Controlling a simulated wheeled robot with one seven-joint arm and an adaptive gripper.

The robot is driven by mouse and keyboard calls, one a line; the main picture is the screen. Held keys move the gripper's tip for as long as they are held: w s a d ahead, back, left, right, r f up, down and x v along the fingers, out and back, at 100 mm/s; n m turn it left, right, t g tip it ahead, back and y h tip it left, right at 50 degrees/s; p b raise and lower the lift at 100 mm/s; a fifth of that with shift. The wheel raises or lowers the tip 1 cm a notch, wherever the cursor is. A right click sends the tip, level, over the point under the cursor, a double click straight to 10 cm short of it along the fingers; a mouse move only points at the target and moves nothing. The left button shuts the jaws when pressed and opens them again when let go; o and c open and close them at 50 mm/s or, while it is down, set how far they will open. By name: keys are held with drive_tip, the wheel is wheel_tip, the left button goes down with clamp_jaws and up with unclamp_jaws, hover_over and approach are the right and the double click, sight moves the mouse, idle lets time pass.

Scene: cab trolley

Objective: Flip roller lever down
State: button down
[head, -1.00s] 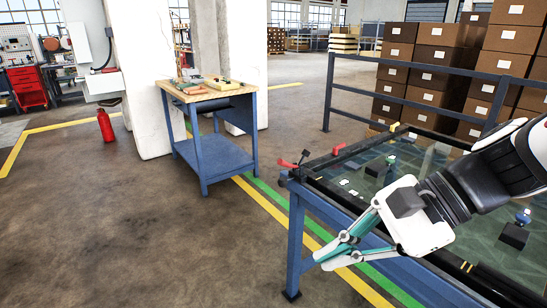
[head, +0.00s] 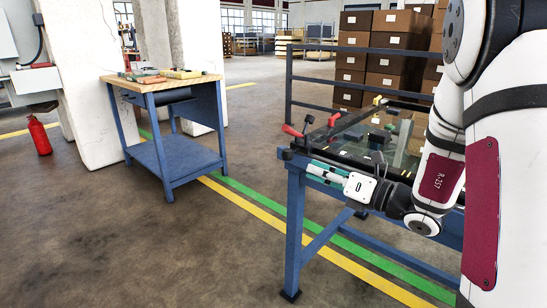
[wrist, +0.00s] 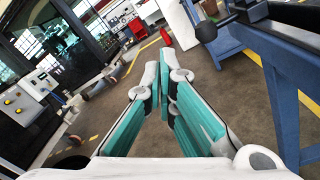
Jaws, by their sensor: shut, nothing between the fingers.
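The blue trolley (head: 296,215) stands right of the middle in the head view, with a glass panel on top. Two red levers stand at its near left end, one at the corner (head: 292,131) and one a little farther right (head: 334,119). A black-knobbed lever (head: 309,119) rises between them; I cannot tell which is the roller lever. In the wrist view a black ball knob (wrist: 206,32) shows at the upper right, apart from my fingers. My gripper (head: 310,171) is shut and empty, pointing left along the trolley's near side, below the levers; it also shows in the wrist view (wrist: 158,68).
A workbench (head: 165,80) with small items stands left of the trolley, with open floor between. A blue rail (head: 330,82) and stacked boxes (head: 385,55) are behind the trolley. A red extinguisher (head: 39,135) stands by a pillar at the far left.

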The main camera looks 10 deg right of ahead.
sight(290, 151)
drive_tip(key=shift+w+d+f+m+t+h, duration=0.4)
drive_tip(key=shift+w+d+f+m+h, duration=0.1)
drive_tip(key=shift+w+f+m, duration=0.3)
drive_tip(key=shift+a, duration=0.1)
drive_tip(key=b+x, duration=0.1)
drive_tip(key=x, duration=0.2)
drive_tip(key=r+b+x, duration=0.1)
drive_tip(key=x, duration=0.2)
drive_tip(key=d+r+b+x, duration=0.1)
drive_tip(key=x, duration=0.3)
drive_tip(key=shift+w+b, duration=0.35)
drive_tip(key=shift+w, duration=0.05)
drive_tip(key=shift+w+d+r, duration=0.2)
drive_tip(key=shift+w+r, duration=0.25)
drive_tip(key=shift+r, duration=0.25)
drive_tip(key=shift+r+m+p, duration=0.25)
drive_tip(key=shift+m+p, duration=0.05)
drive_tip(key=shift+p, duration=0.2)
